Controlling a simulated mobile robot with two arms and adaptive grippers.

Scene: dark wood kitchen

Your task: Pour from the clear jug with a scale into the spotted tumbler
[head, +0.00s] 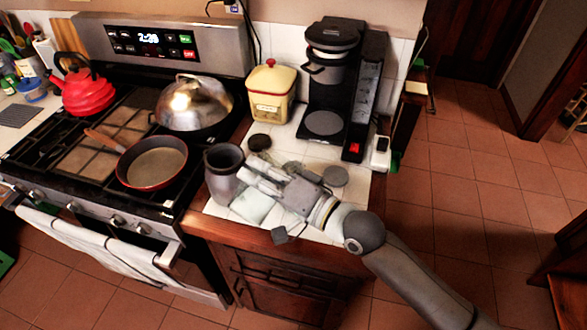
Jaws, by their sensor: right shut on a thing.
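A grey, wide-mouthed vessel (224,178) stands upright, or nearly so, at the left front of the white-tiled counter; it looks like the jug, but no scale can be made out. My right gripper (251,178) reaches in from the right and is shut at the vessel's right side. The exact contact is too small to see, and I cannot tell whether the vessel's base touches the counter. I cannot pick out a spotted tumbler; my gripper and wrist hide part of the counter. My left gripper is not in view.
A red-rimmed frying pan (153,163) and a domed metal lid (194,103) are on the stove left of the counter. A cream canister (271,92) and a black coffee maker (335,85) stand behind. A dark disc (259,142) and grey disc (335,176) lie near my gripper.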

